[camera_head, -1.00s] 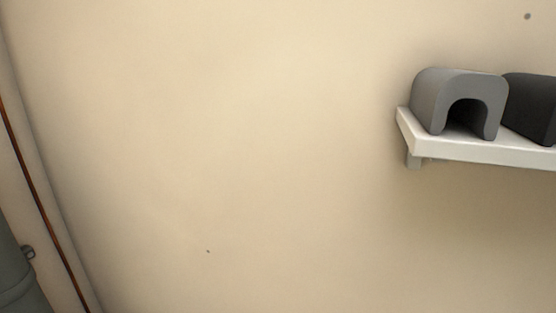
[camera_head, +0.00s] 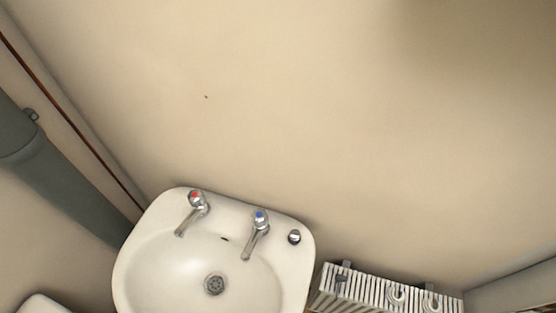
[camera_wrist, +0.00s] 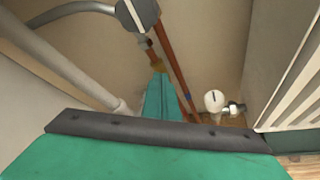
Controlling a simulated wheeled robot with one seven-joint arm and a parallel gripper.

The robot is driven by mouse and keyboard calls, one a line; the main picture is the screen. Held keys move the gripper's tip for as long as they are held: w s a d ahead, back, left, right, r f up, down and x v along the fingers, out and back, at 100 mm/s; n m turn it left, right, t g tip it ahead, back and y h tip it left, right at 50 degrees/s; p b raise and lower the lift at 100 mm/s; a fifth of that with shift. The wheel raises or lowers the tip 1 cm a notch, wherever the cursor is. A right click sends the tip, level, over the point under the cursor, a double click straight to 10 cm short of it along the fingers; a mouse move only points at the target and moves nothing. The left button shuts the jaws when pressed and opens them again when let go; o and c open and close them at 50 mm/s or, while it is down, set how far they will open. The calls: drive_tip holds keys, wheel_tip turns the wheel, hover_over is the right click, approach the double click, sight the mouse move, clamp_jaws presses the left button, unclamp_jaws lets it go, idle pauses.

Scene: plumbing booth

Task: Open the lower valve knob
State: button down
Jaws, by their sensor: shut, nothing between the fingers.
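In the wrist view, a round white knob (camera_wrist: 214,100) with a dark mark sits on a metal fitting low by the wall, left of the ribbed radiator. A grey and dark fitting (camera_wrist: 138,13) shows at the top on the pipework; I cannot tell if it is a valve. My gripper (camera_wrist: 158,82), green, is shut and empty, its narrow fingers pointing toward the pipes. It is left of the white knob in the picture and appears apart from it. My gripper and the white knob are not visible in the head view.
Copper pipes (camera_wrist: 176,72) run just beyond my gripper, and a thick pale pipe (camera_wrist: 75,60) crosses on the left. The head view shows a white sink (camera_head: 135,270) with two taps, a ribbed radiator (camera_head: 385,292) and a grey pipe (camera_head: 70,185).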

drive_tip(key=shift+a+r, duration=0.4)
drive_tip(key=shift+r, duration=0.15)
idle(0.7)
drive_tip(key=s, duration=0.1)
drive_tip(key=s+a, duration=0.1)
drive_tip(key=s, duration=0.3)
drive_tip(key=shift+s+a, duration=0.25)
drive_tip(key=shift+a, duration=0.05)
drive_tip(key=shift+f, duration=0.1)
drive_tip(key=w+d+f, duration=0.2)
drive_tip(key=w+d, duration=0.1)
drive_tip(key=w, duration=0.1)
drive_tip(key=shift+w+d, duration=0.4)
idle(0.5)
